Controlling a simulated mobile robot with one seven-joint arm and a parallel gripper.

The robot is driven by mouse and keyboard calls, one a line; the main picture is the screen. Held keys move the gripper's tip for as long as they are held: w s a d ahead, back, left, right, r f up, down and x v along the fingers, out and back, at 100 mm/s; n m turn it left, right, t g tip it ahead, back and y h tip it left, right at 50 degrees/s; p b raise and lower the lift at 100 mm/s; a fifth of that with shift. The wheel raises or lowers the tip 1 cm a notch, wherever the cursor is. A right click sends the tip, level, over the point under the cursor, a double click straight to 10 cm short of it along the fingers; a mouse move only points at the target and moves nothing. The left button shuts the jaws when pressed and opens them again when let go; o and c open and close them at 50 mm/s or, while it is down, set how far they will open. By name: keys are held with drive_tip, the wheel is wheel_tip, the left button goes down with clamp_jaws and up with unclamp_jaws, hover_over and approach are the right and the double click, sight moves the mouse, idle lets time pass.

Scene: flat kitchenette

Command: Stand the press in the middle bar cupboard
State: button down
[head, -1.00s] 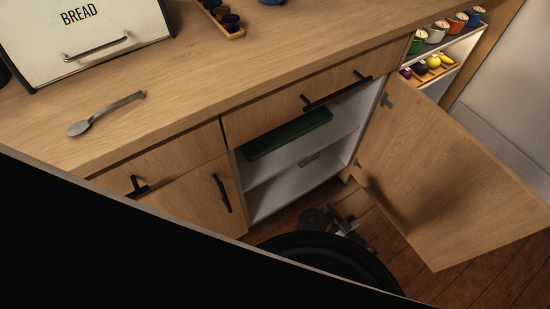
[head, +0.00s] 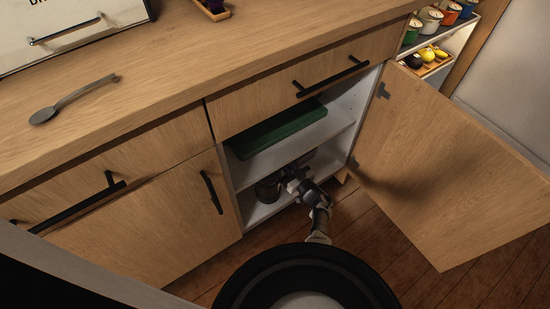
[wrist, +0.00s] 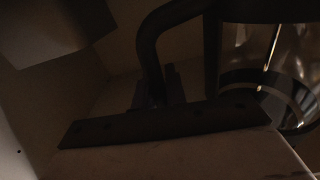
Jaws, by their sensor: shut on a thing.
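The press (head: 268,190) is a dark, round pot inside the lower compartment of the middle cupboard (head: 262,214), towards its left side. My gripper (head: 290,181) reaches in through the open front and is shut on the press's handle. In the wrist view the dark curved handle (wrist: 150,45) runs down to my gripper (wrist: 160,88), and the glass body of the press (wrist: 262,48) with its dark metal band is at the right. The press looks about upright. I cannot tell whether its base touches the cupboard floor.
A green box (head: 275,130) lies on the shelf above. The cupboard door (head: 445,165) stands wide open at the right. A drawer handle (head: 330,77) juts out above the opening. A spoon (head: 75,98) lies on the counter. An open shelf at the far right holds jars (head: 430,18) and fruit (head: 428,54).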

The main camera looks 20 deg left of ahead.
drive_tip(key=f+b+x, duration=0.1)
drive_tip(key=b+x, duration=0.4)
drive_tip(key=x, duration=0.2)
drive_tip(key=shift+w+a, duration=0.25)
drive_tip(key=shift+a, duration=0.05)
drive_tip(key=shift+f, duration=0.2)
drive_tip(key=shift+f, duration=0.15)
drive_tip(key=c, duration=1.4)
unclamp_jaws()
drive_tip(key=shift+c, duration=0.2)
